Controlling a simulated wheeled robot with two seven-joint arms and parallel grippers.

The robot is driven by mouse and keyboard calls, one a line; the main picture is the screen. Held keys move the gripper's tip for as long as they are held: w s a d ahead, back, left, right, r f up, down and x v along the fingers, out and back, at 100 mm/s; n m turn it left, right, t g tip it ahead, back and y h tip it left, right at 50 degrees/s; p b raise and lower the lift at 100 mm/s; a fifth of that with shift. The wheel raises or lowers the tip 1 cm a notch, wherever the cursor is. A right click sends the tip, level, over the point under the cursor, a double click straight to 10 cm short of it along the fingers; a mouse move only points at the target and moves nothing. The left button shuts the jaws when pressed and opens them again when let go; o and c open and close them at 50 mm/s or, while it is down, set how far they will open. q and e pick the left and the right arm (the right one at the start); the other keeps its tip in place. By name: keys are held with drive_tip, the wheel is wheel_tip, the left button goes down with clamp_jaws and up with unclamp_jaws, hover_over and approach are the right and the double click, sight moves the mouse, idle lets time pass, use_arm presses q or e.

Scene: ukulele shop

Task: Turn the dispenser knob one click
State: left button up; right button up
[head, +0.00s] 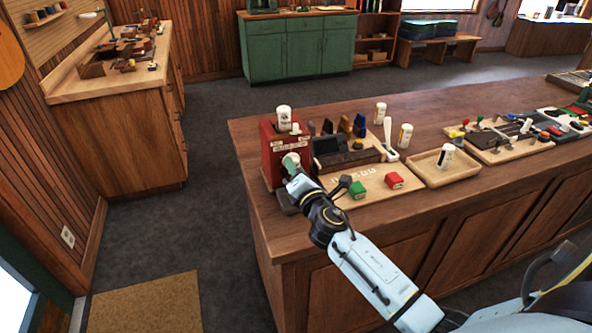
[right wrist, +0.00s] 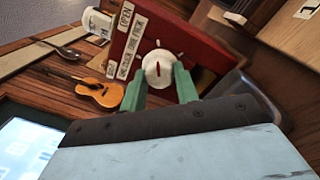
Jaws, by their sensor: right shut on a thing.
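The red dispenser (head: 279,146) stands at the left end of the wooden counter, with a white bottle (head: 284,117) on its top. Its white round knob (right wrist: 157,68) carries a red mark and faces the right wrist camera. The red front panel (right wrist: 172,40) has white labels beside the knob. My right gripper (right wrist: 158,78) has its two green fingers on either side of the knob and is shut on it. In the head view the right gripper (head: 292,165) reaches the dispenser's front and hides part of the knob. My left gripper does not show.
A tray (head: 432,174) with a white bottle (head: 446,156) is farther right. A small guitar (right wrist: 100,92) shows in the wrist view.

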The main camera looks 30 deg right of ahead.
drive_tip(key=shift+r, duration=0.1)
drive_tip(key=o, duration=1)
drive_tip(key=shift+c, duration=0.2)
drive_tip(key=b+v, duration=0.1)
drive_tip(key=v, duration=1.2)
drive_tip(key=shift+s, duration=0.2)
